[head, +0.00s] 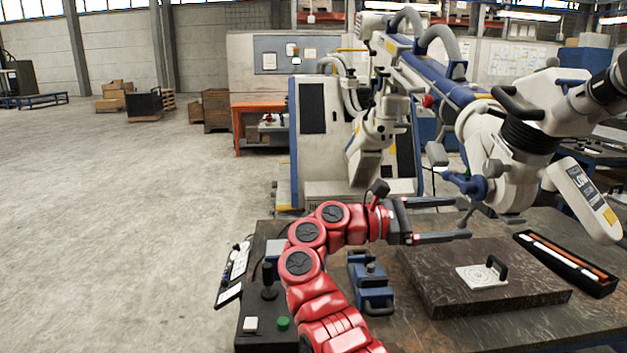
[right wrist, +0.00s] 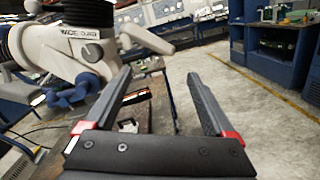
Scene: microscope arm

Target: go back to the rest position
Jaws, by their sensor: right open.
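My right gripper (head: 446,220) is at the end of the red arm, above the workbench and to the left of the microscope. Its two long dark fingers point right in the head view and stand apart with nothing between them. In the right wrist view the gripper (right wrist: 157,100) also shows open and empty, with the bench behind the fingers. The microscope (head: 515,140) has a white body, dark eyepieces and blue knobs. It also shows at the upper left of the right wrist view (right wrist: 75,45). My left gripper is not in view.
A dark stone slab (head: 460,300) on the workbench (head: 500,335) bears a white plate with a black handle (head: 485,274). A blue device (head: 370,282) and a control box (head: 262,325) stand near my arm. Open floor (head: 110,220) lies left.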

